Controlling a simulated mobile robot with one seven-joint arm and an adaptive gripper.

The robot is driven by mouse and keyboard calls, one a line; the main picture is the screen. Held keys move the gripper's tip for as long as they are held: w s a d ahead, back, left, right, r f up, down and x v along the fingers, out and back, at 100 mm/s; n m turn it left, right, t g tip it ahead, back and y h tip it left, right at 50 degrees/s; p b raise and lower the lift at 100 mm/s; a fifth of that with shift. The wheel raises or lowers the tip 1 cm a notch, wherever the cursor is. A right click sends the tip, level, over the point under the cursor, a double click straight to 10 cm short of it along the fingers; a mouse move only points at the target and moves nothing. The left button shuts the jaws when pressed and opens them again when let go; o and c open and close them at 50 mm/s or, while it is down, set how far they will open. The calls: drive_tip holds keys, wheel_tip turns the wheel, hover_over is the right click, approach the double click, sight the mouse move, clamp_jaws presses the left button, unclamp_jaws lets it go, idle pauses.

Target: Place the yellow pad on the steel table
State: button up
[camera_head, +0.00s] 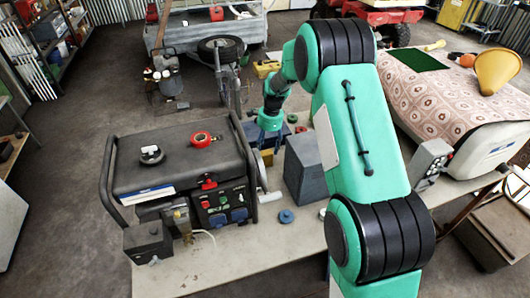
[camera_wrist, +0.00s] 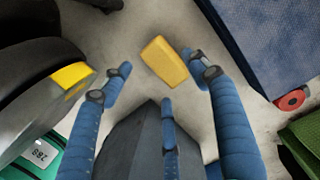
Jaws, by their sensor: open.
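A small yellow block (camera_wrist: 164,62), which looks like the yellow pad, lies on a pale grey surface in the wrist view. In the head view only a little of the yellow pad (camera_head: 267,157) shows below my gripper, beside the generator. My gripper (camera_head: 268,138) has blue fingers pointing down over it. In the wrist view my gripper (camera_wrist: 157,75) has its fingers spread, with the pad just beyond and between the tips, apparently not touching. The pale grey table (camera_head: 240,265) carries these things; I cannot tell whether it is the steel table.
A black-framed generator (camera_head: 180,180) stands close left of my gripper. A blue-grey box (camera_head: 303,168) stands close right. A blue disc (camera_head: 286,216) lies in front. The table's front is mostly clear.

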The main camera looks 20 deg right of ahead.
wheel_tip(320, 180, up, 7)
drive_tip(key=p, duration=0.1)
drive_tip(key=shift+d+r, duration=0.15)
drive_tip(key=shift+d, duration=0.3)
idle(0.4)
drive_tip(key=s+a+r+n+t, duration=0.1)
drive_tip(key=s+a+r+n, duration=0.25)
drive_tip(key=s+r, duration=0.7)
drive_tip(key=s+a+r+n+t, duration=0.2)
drive_tip(key=s+r+n, duration=0.45)
drive_tip(key=r, duration=0.65)
drive_tip(key=s+r+n+t, duration=0.1)
drive_tip(key=s+n, duration=0.1)
drive_tip(key=s, duration=0.8)
drive_tip(key=s+a+r+n+h, duration=0.1)
drive_tip(key=s+n, duration=0.2)
drive_tip(key=s, duration=0.7)
drive_tip(key=s+a+r+n+t, duration=0.1)
drive_tip(key=s+n, duration=0.2)
drive_tip(key=s, duration=0.7)
drive_tip(key=shift+s+a+r+t, duration=0.2)
drive_tip(key=shift+a+r+t, duration=0.05)
drive_tip(key=shift+r+t, duration=0.05)
